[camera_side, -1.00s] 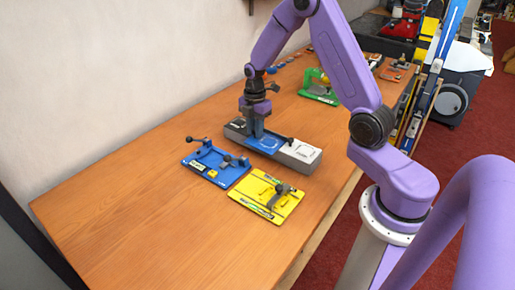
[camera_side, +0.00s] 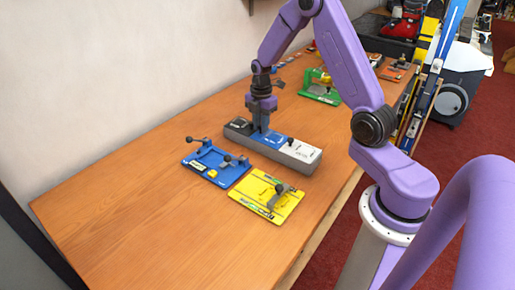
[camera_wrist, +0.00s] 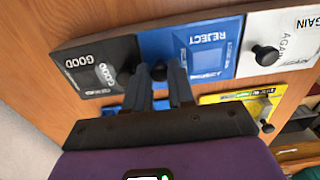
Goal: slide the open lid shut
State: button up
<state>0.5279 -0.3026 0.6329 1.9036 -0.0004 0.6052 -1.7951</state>
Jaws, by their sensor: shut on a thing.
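A long grey box (camera_side: 303,165) lies on the bench, its top in black, blue and white sections. In the wrist view these are the black GOOD section (camera_wrist: 88,78), the blue REJECT lid (camera_wrist: 207,50) and the white AGAIN section (camera_wrist: 292,40). My gripper (camera_side: 262,129) is down at the box, with its fingers shut around a black knob (camera_wrist: 158,72) at the left end of the blue lid. The fingers also show in the wrist view (camera_wrist: 161,80). Another black knob (camera_wrist: 265,55) stands on the white section. I cannot make out any gap under the lids.
A blue fixture (camera_side: 215,165) and a yellow plate with a clamp (camera_side: 265,197) lie in front of the box. A green fixture (camera_side: 319,93) stands farther back. The bench's left front is clear; a wall runs along its left side.

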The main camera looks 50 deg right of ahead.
jog(key=o, duration=0.5)
jog(key=shift+r, duration=0.1)
jog(key=shift+r, duration=4.9)
